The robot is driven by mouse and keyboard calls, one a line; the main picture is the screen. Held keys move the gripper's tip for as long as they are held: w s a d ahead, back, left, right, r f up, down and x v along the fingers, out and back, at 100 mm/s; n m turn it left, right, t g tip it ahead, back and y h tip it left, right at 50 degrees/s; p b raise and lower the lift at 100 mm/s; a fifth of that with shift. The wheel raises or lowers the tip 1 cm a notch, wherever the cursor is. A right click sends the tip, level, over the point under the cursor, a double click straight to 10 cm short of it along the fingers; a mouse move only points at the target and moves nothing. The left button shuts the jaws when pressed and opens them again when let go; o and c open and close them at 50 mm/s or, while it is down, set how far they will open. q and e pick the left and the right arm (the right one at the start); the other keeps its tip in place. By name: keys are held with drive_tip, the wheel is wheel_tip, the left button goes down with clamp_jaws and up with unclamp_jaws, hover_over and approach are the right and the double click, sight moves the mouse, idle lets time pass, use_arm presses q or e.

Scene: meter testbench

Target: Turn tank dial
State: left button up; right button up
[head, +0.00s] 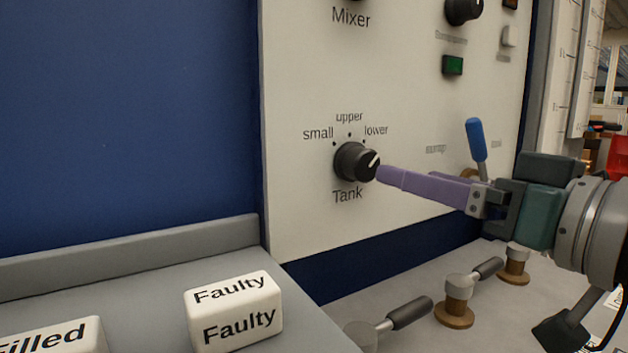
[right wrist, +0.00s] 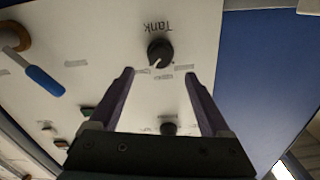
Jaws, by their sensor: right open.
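The tank dial (head: 355,162) is a black knob with a white pointer line on the white panel, above the label "Tank". Marks "small", "upper" and "lower" sit around it, and the pointer line is toward the right, on the "lower" side. My right gripper (head: 381,174) has purple fingers and reaches in from the right, its tips close to the dial in the head view. In the right wrist view the dial (right wrist: 160,53) lies ahead, between and beyond the two open fingers (right wrist: 159,72); the gripper is empty. Contact cannot be told. My left gripper is not in view.
A blue-handled lever (head: 476,140) stands right of the dial, behind my right gripper. Valves with dark handles (head: 458,300) stand on the bench below. White "Faulty" (head: 235,312) and "Filled" (head: 50,338) blocks sit on a grey ledge at lower left.

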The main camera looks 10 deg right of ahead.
sight(369, 166)
drive_tip(key=x, duration=0.8)
drive_tip(key=shift+w+a, duration=0.15)
drive_tip(key=shift+w, duration=0.15)
clamp_jaws()
idle(0.3)
